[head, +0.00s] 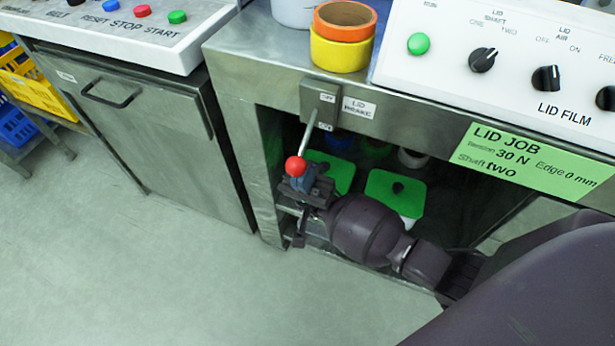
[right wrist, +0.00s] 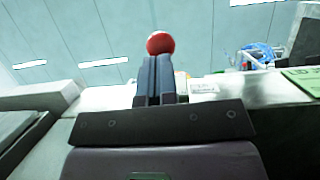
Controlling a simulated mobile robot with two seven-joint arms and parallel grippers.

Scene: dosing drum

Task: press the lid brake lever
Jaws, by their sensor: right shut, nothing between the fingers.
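The lid brake lever (head: 309,137) is a grey rod with a red ball knob (head: 295,166), mounted on a metal box (head: 320,98) marked LID BRAKE at the bench's front edge. It slants down from the box. My right gripper (head: 304,180) is shut and empty, right at the red knob in the head view. In the right wrist view the red knob (right wrist: 160,43) shows just past the tips of the closed fingers (right wrist: 154,80). I cannot tell whether they touch. The rod is hidden in the wrist view. My left gripper is not in view.
Orange and yellow rings (head: 343,38) stand on the bench above the lever. A white control panel (head: 500,70) with knobs and a green LID JOB card (head: 533,160) are to the right. Below is an open shelf with green-topped items (head: 395,194). The floor at left is clear.

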